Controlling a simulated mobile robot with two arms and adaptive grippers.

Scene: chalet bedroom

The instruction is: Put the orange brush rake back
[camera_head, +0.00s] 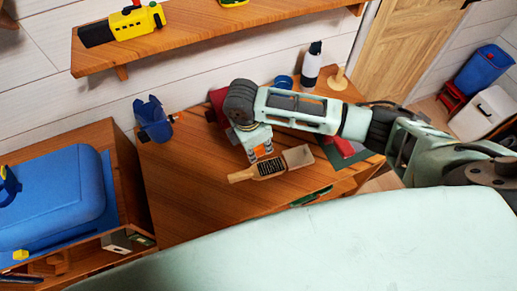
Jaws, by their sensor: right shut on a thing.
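My right gripper (261,156) reaches down over the wooden desk, fingers pointing down. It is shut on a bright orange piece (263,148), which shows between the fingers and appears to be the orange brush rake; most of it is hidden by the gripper. Right below the fingertips is a tan-handled brush (242,177) with dark bristles. I cannot tell whether the fingers touch it. My left gripper is not in view.
The wooden desk (185,190) has clear room at left and front. A blue cup-like holder (152,119), a white bottle (311,69) and a plunger-shaped wooden thing (338,79) stand at the back. A blue case (50,205) is left.

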